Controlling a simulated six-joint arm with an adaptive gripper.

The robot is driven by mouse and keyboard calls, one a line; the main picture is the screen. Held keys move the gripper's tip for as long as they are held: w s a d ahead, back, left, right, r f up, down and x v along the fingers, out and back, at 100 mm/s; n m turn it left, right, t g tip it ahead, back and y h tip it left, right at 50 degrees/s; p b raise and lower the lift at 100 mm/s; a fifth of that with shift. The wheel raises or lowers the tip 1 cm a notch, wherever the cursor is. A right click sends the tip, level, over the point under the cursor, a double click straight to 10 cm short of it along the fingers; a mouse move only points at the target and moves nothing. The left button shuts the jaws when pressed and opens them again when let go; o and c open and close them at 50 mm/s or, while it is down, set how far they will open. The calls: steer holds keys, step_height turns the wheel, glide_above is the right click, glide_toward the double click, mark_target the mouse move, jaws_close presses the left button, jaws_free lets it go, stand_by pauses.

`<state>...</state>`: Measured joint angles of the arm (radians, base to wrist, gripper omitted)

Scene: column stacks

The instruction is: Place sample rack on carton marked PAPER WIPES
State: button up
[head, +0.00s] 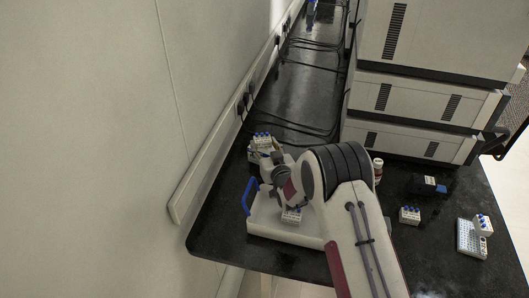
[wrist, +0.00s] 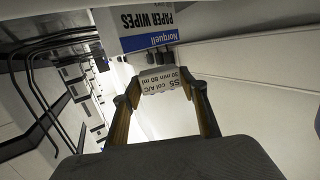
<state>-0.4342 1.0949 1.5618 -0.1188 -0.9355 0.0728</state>
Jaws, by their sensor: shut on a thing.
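The sample rack (wrist: 162,80), a small pale block labelled "S5 col A/C 30 min 80 ml", is held between the two fingers of my gripper (wrist: 162,92). The wrist picture is upside down. The carton marked PAPER WIPES (wrist: 150,30), white with a blue Norquell band, shows beyond the rack, with a visible gap between them. My arm partly hides the carton there, and the fingertips are hard to make out.
A white tray with blue handles (head: 262,226) stands in front, with another small rack (head: 291,216) in it. More small racks (head: 409,215) (head: 482,225) and a brown bottle (head: 378,168) are to the right. Stacked instruments (head: 410,95) rise behind; cables (head: 300,128) lie beyond the carton.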

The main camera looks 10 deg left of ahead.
mark_target(264, 152)
steer(key=shift+f, duration=1.5)
steer(key=shift+f, duration=0.1)
steer(key=o, duration=1.3)
steer(key=shift+v, duration=1.55)
steer(key=shift+r, duration=3.6)
steer(key=shift+w+r, duration=0.1)
